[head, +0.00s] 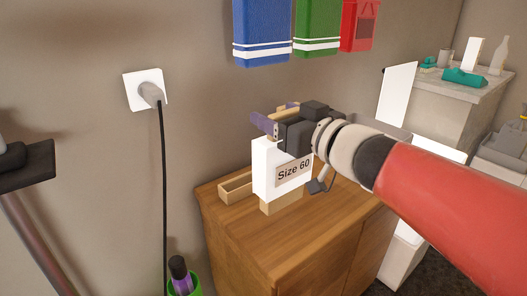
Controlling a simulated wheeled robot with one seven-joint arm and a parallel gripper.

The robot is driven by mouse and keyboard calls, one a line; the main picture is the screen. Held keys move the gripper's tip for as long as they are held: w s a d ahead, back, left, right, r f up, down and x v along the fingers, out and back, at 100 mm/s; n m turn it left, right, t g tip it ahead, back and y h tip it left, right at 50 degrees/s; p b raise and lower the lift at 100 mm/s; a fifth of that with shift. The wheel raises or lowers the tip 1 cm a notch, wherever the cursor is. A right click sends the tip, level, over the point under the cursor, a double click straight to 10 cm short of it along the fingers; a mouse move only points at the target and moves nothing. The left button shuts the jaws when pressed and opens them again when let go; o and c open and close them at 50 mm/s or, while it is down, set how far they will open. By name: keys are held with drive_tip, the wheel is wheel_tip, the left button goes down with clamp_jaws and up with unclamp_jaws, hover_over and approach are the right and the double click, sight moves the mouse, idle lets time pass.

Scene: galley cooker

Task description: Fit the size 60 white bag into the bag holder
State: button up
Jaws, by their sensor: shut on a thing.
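The white bag (268,158) hangs upright in the middle of the head view, with a "Size 60" label on its front. My gripper (267,126) is at its top edge and shut on it; the arm hides part of the bag's upper right. Light wooden parts show around the bag: a low open tray (236,188) to its left, a block (283,201) below it and a piece (288,106) behind my gripper. These look like the bag holder, but I cannot tell whether they are one piece or whether the bag touches them.
The wooden cabinet (250,232) stands under the bag, its top mostly clear at the front. A socket with a plug (150,94) and black cable is on the left wall. Blue (262,32), green (317,28) and red (360,25) items hang above. A counter (447,100) stands at right.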

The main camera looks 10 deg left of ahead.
drive_tip(key=x, duration=1.6)
drive_tip(key=shift+b, duration=0.35)
drive_tip(key=f+b, duration=0.1)
drive_tip(key=f, duration=0.2)
drive_tip(key=f+b, duration=0.1)
drive_tip(key=f, duration=0.1)
drive_tip(key=shift+w+a+f, duration=0.2)
drive_tip(key=shift+f, duration=0.15)
drive_tip(key=shift+c, duration=0.5)
drive_tip(key=shift+f+b, duration=0.3)
drive_tip(key=shift+f, duration=0.2)
drive_tip(key=shift+f, duration=0.25)
drive_tip(key=o, duration=1.3)
drive_tip(key=shift+o, duration=0.2)
drive_tip(key=shift+b, duration=0.3)
